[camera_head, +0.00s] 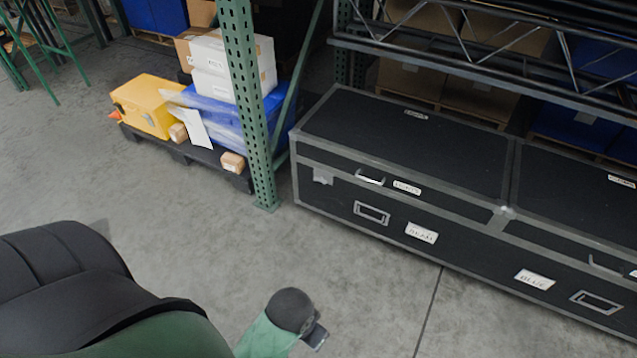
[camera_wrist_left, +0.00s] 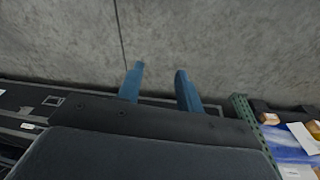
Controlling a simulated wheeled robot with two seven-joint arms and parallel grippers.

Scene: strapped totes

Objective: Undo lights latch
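A long black case (camera_head: 400,146) with grey metal edging stands on the floor in the head view. A pale metal plate, possibly a latch (camera_head: 322,176), sits at the left end of its front near the lid seam. A white label (camera_head: 407,187) on the lid front is too small to read surely. The case (camera_wrist_left: 14,108) also shows at the left of the left wrist view. My left gripper (camera_wrist_left: 160,70) has two blue fingers spread apart, with bare floor between them, clear of the case. My right gripper is in neither view.
A green rack post (camera_head: 248,100) stands just left of the case. Beyond it, a dark pallet (camera_head: 186,150) carries a yellow box (camera_head: 146,104), white boxes and a blue wrapped load. Rack beams (camera_head: 480,62) run behind the case. The concrete floor in front is clear.

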